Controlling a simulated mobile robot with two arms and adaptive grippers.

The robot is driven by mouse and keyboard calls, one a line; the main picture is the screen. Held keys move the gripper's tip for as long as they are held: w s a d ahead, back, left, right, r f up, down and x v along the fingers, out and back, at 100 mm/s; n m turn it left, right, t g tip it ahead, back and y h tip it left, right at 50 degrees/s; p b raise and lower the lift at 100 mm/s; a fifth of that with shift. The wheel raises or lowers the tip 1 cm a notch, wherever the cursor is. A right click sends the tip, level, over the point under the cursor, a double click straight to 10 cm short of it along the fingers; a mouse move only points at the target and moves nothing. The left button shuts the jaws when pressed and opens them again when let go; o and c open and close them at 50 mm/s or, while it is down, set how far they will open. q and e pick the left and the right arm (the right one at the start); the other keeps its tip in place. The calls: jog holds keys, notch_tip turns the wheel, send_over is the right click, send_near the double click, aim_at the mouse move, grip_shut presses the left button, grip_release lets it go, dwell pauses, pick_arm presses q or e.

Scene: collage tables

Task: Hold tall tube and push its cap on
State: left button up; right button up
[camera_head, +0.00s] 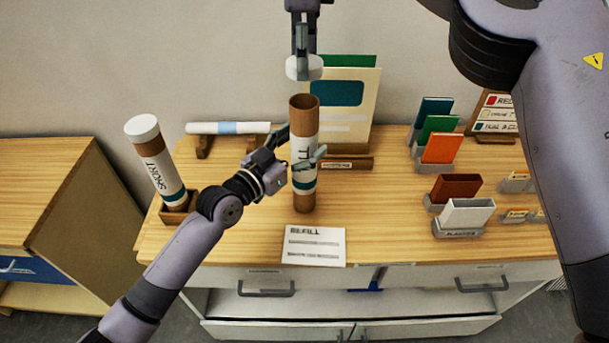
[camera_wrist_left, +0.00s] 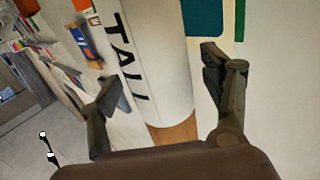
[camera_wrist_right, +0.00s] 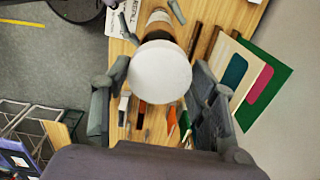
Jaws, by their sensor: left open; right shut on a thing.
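The tall tube (camera_head: 303,180) is brown cardboard with a white label and teal band. It stands upright on the wooden tabletop with its open brown rim upward. My left gripper (camera_head: 300,147) is open, one finger on each side of the tube; in the left wrist view the tube (camera_wrist_left: 160,60) sits between the spread fingers, with gaps visible. My right gripper (camera_head: 303,48) is shut on the white round cap (camera_head: 304,69) and holds it above the tube's open top, apart from it. The cap (camera_wrist_right: 160,72) hides most of the tube in the right wrist view.
A short capped tube (camera_head: 157,165) leans in a wooden holder at left. A white tube (camera_head: 228,128) lies on a rack behind. A refill card (camera_head: 314,246) lies in front of the tall tube. A poster board (camera_head: 350,98) stands close behind; colored cards (camera_head: 441,148) stand at right.

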pick_arm(q)
jog(key=shift+w+d, duration=0.4)
jog(key=shift+c, duration=0.3)
grip_shut()
dwell(0.6)
